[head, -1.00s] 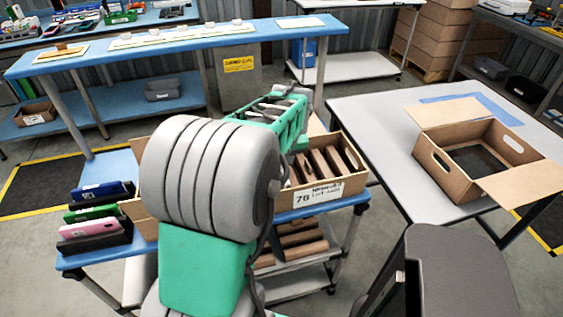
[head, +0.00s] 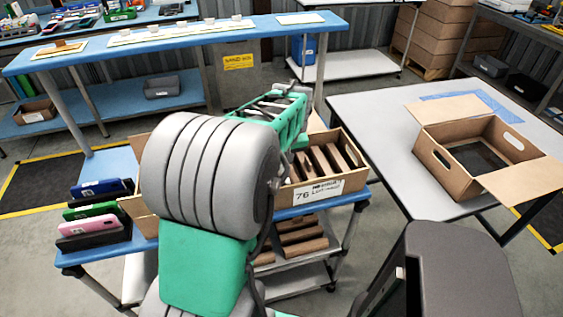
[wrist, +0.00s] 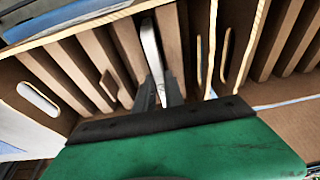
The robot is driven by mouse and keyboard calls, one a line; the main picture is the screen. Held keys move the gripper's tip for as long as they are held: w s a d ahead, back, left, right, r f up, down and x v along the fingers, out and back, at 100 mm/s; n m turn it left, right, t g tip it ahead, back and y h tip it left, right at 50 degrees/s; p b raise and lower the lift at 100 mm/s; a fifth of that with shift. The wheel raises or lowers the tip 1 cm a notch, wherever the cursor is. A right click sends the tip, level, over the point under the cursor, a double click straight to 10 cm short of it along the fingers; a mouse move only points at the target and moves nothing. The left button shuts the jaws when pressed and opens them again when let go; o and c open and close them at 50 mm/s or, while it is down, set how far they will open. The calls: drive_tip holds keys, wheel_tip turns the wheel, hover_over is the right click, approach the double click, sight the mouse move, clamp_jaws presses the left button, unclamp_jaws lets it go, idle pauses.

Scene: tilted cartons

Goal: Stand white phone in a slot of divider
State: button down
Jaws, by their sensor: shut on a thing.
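In the wrist view the white phone (wrist: 151,46) shows edge-on as a thin pale slab. My gripper (wrist: 159,92) is shut on its near end. The phone points in among the brown upright partitions of the divider (wrist: 95,60), with a partition close on each side. I cannot tell how deep it sits or whether it touches the bottom. In the head view the divider (head: 322,162) shows inside the open carton (head: 318,190) marked 76.
A black rack (head: 98,237) with blue, green and pink phones stands on the blue bench at left. Another open carton (head: 450,172) is on the grey table at right. The wrist view shows the carton's wall with a hand hole (wrist: 38,98) at left.

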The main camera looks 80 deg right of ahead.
idle(0.4)
drive_tip(key=c, duration=1.3)
unclamp_jaws()
drive_tip(key=shift+c, duration=0.2)
drive_tip(key=v, duration=0.7)
drive_tip(key=shift+a+r, duration=0.1)
drive_tip(key=shift+r, duration=0.25)
wheel_tip(320, 180, up, 7)
drive_tip(key=p, duration=0.5)
drive_tip(key=shift+p, duration=0.4)
